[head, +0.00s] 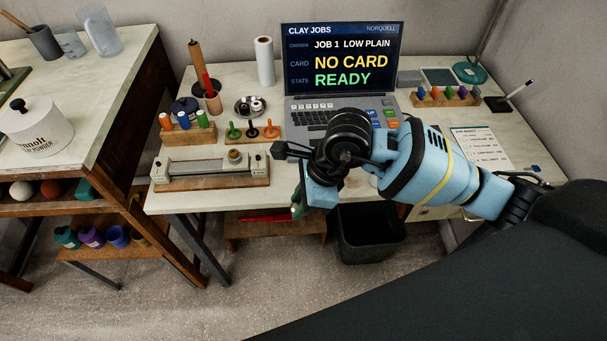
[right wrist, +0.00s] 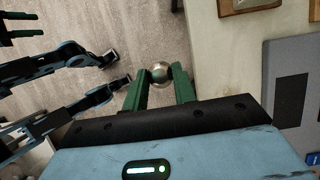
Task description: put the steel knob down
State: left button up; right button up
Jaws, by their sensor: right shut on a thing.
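The steel knob (right wrist: 162,72) is a small shiny ball in the right wrist view. It sits between the green fingertips of my right gripper (right wrist: 161,80), which is shut on it. In the head view my right gripper (head: 298,204) hangs at the front edge of the table, largely behind its own wrist, and I cannot make out the knob there. Behind the knob in the right wrist view is floor, not tabletop. My left gripper (right wrist: 40,24) shows at the upper left of the right wrist view, its two green fingers apart and nothing between them. It is out of the head view.
The table (head: 233,195) holds a slab roller (head: 210,170), a steel dish (head: 262,112), racks of coloured tools, and a laptop (head: 342,70) reading "NO CARD". A dark bin (head: 370,240) stands on the floor below. Free tabletop shows left of the tool rack.

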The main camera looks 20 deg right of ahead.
jog(key=w+d, duration=0.1)
jog(key=w, duration=0.1)
jog(key=w+d, duration=0.1)
jog(key=w, duration=0.2)
jog(key=w+d, duration=0.1)
jog(key=w, duration=0.2)
jog(key=shift+w+d+f, duration=0.2)
jog(key=shift+d+f, duration=0.15)
jog(key=shift+f, duration=0.05)
jog(key=shift+w, duration=0.1)
jog(key=shift+w+d, duration=0.2)
jog(key=shift+w, duration=0.15)
notch_tip(320, 180, down, 4)
jog(key=shift+r, duration=0.2)
jog(key=shift+s, duration=0.1)
jog(key=shift+f, duration=0.2)
jog(key=o, duration=1)
jog(key=shift+c, duration=0.2)
jog(key=shift+r, duration=0.1)
